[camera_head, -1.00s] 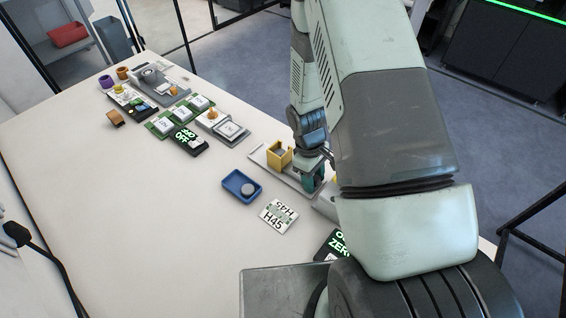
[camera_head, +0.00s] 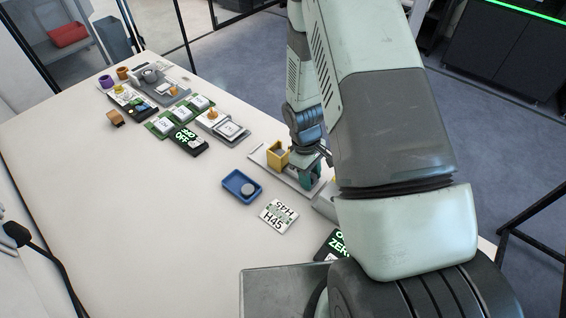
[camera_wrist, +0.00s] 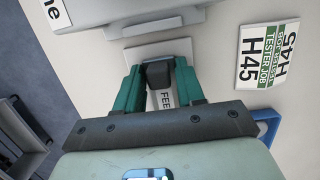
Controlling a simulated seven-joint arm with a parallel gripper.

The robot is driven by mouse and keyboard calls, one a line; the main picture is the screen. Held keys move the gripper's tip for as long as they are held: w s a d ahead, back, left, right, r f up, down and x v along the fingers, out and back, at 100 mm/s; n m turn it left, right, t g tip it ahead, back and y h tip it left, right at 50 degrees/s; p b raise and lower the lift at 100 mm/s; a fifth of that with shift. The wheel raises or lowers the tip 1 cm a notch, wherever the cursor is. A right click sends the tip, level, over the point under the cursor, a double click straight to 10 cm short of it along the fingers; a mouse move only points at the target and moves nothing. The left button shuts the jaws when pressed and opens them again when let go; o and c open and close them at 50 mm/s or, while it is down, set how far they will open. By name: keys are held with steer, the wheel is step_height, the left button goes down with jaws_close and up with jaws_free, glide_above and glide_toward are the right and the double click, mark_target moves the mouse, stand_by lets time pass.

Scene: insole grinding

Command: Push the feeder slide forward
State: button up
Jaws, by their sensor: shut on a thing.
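The feeder unit is a pale grey base (camera_head: 261,155) with a yellow open box (camera_head: 278,154) on it, beside the table's far right edge. My gripper (camera_head: 309,174) is low over the base, just right of the yellow box. In the wrist view, my gripper's green fingers (camera_wrist: 158,72) close around a dark block (camera_wrist: 158,76), which appears to be the feeder slide's handle. The yellow box is hidden in the wrist view.
A blue tray (camera_head: 233,192) with a grey round piece and an H45 card (camera_head: 278,216) lie left of the feeder. A grey housing (camera_wrist: 140,12) stands close to the fingers. Several boards and fixtures line the far table. The left table is clear.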

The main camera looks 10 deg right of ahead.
steer(key=shift+w+a, duration=1.8)
steer(key=shift+w, duration=0.05)
steer(key=o, duration=0.4)
steer(key=shift+o, duration=0.2)
steer(key=shift+r, duration=3.55)
steer(key=shift+r, duration=0.1)
